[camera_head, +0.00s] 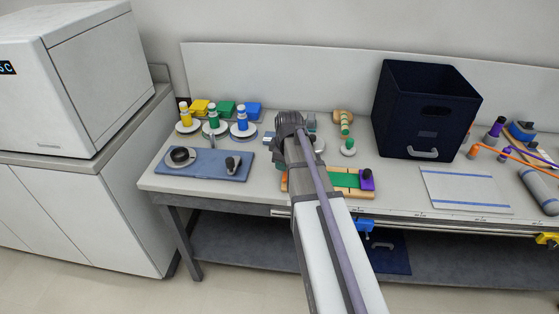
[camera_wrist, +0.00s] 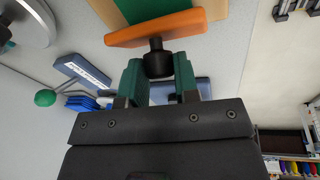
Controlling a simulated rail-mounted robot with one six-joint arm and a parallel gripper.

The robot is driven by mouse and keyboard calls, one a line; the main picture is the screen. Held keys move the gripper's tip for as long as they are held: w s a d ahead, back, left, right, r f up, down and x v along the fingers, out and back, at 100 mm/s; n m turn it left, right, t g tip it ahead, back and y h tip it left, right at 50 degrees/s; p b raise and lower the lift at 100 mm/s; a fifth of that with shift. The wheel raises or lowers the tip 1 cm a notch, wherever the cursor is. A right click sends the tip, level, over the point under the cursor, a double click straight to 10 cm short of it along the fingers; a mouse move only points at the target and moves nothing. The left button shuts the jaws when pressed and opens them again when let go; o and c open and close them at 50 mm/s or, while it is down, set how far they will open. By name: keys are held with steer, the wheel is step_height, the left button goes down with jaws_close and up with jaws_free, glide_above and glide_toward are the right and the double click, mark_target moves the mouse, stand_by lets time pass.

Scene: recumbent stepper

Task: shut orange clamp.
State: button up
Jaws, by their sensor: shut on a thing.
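The orange clamp (camera_wrist: 155,28) is a bar with a black knob (camera_wrist: 158,62), seen at the top middle of the wrist view. It lies across the end of a wooden board with a green strip. My gripper (camera_wrist: 158,80) has its two green fingers on either side of the knob and is shut on it. In the head view the board (camera_head: 343,181) lies near the bench's front edge, with a purple clamp (camera_head: 367,183) with a black knob at its right end. My arm hides the orange clamp's knob and my fingers there.
A blue plate (camera_head: 205,163) with a ring and a black knob lies left of my arm. Coloured bottles (camera_head: 242,119) on round stands are behind it. A dark open bin (camera_head: 424,110) stands at the back right, with a light mat (camera_head: 466,190) in front.

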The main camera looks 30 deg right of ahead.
steer(key=t+y+b, duration=0.1)
steer(key=s+d+t+y+b, duration=0.1)
steer(key=d+f+t+y+b, duration=0.1)
steer(key=y, duration=0.1)
steer(key=shift+s+m, duration=0.25)
steer(key=shift+m, duration=0.05)
steer(key=y+b, duration=0.1)
steer(key=t+b, duration=0.1)
steer(key=shift+s+d+f+t+y+b, duration=0.2)
steer(key=shift+d+t+y+b, duration=0.1)
steer(key=shift+y, duration=0.1)
steer(key=shift+r, duration=0.2)
steer(key=o, duration=0.9)
steer(key=p+v, duration=0.7)
steer(key=v, duration=0.3)
steer(key=shift+s+d+r, duration=0.15)
steer(key=shift+s+d, duration=0.1)
steer(key=shift+d, duration=0.05)
